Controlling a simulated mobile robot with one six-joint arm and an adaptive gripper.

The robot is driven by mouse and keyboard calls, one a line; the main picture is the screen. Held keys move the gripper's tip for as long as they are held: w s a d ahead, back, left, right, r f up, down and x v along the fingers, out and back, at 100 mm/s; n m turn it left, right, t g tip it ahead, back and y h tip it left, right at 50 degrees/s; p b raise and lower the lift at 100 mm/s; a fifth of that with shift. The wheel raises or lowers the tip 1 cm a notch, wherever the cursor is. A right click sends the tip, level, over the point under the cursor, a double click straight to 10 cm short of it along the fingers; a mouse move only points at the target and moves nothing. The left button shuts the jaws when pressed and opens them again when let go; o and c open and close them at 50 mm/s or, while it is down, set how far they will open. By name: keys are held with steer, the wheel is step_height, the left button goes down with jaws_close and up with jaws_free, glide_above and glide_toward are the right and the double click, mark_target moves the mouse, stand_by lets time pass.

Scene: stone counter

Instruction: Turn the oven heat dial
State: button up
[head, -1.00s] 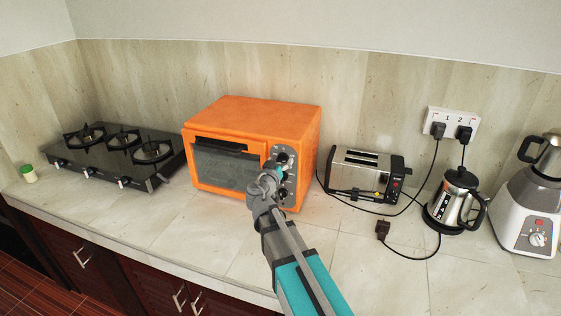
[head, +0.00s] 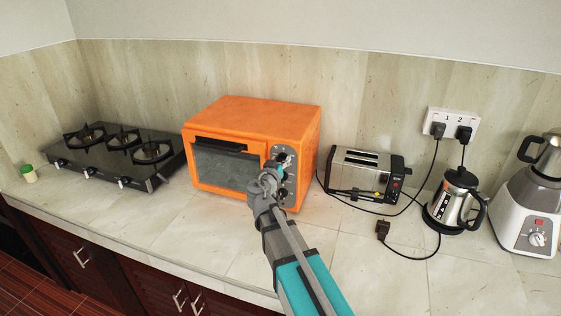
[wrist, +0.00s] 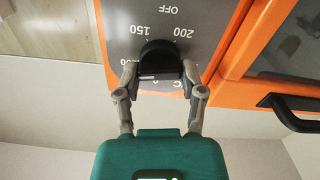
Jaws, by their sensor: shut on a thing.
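The orange oven (head: 255,112) stands on the counter with its door closed. Its grey control panel (head: 291,186) is on the right of the front. In the wrist view the black heat dial (wrist: 160,62) sits on the panel (wrist: 120,14), with the marks OFF, 150 and 200 showing upside down around it. My gripper (wrist: 160,84) is shut on the dial, one finger at each side. In the head view my gripper (head: 280,166) is at the upper part of the panel and hides part of it.
A black gas hob (head: 112,150) is left of the oven. A toaster (head: 362,172), a kettle (head: 456,200) and a blender (head: 528,215) stand to the right. A loose black plug (head: 383,230) and cords lie on the counter. The front counter is clear.

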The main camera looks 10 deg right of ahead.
steer(key=shift+n, duration=0.8)
steer(key=o, duration=1.1)
steer(key=shift+a, duration=0.1)
steer(key=shift+o, duration=0.2)
steer(key=shift+s, duration=0.1)
steer(key=v, duration=1.1)
steer(key=shift+s+a, duration=0.25)
steer(key=shift+s, duration=0.1)
